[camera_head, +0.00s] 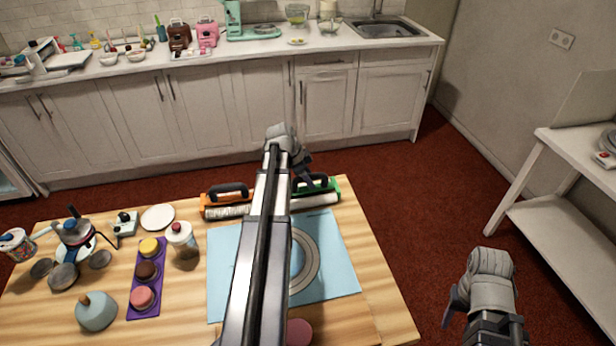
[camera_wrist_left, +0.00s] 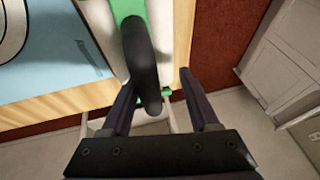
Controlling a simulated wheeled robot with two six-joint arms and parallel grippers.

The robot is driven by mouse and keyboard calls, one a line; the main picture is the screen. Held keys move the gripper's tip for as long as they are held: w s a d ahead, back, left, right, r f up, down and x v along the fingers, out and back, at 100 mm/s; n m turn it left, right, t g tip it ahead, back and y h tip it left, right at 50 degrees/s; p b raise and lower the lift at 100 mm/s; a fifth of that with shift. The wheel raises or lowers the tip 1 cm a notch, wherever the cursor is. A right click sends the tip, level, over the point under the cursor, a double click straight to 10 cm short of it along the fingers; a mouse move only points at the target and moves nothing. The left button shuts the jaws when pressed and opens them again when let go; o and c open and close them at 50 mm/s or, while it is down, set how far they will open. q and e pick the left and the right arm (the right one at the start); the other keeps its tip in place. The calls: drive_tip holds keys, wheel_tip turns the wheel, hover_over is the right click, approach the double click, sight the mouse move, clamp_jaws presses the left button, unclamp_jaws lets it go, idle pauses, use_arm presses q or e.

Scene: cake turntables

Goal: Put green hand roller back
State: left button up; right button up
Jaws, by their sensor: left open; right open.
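The green hand roller (camera_head: 327,188) lies at the far edge of the wooden table, just past the blue mat (camera_head: 340,255). It has a black handle, a green frame and a pale roller. My left gripper (camera_head: 304,168) is over it, partly hidden by my arm in the head view. In the left wrist view, the left gripper (camera_wrist_left: 157,80) is open, with the roller's black handle (camera_wrist_left: 142,65) reaching between its fingers. It is not closed on the handle. My right gripper (camera_head: 452,303) is open and empty, off the table's right side above the red floor.
An orange hand roller (camera_head: 226,208) lies left of the green one. A white shelf (camera_head: 575,220) stands at the right.

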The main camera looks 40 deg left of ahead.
use_arm(q)
drive_tip(key=p+v, duration=1)
drive_tip(key=v, duration=0.2)
drive_tip(key=shift+r+p, duration=0.3)
drive_tip(key=shift+p, duration=0.1)
drive_tip(key=d+f+n+g, duration=0.1)
drive_tip(key=d+f+g, duration=0.15)
drive_tip(key=d, duration=2.25)
drive_tip(key=s+d+n+g+y, duration=0.1)
drive_tip(key=s+d, duration=0.4)
drive_tip(key=d, duration=0.5)
drive_tip(key=s+d+n+g+y, duration=0.1)
drive_tip(key=s+d+n, duration=0.1)
drive_tip(key=s+d, duration=0.4)
drive_tip(key=d, duration=0.4)
drive_tip(key=shift+r, duration=0.25)
drive_tip(key=shift+g, duration=0.25)
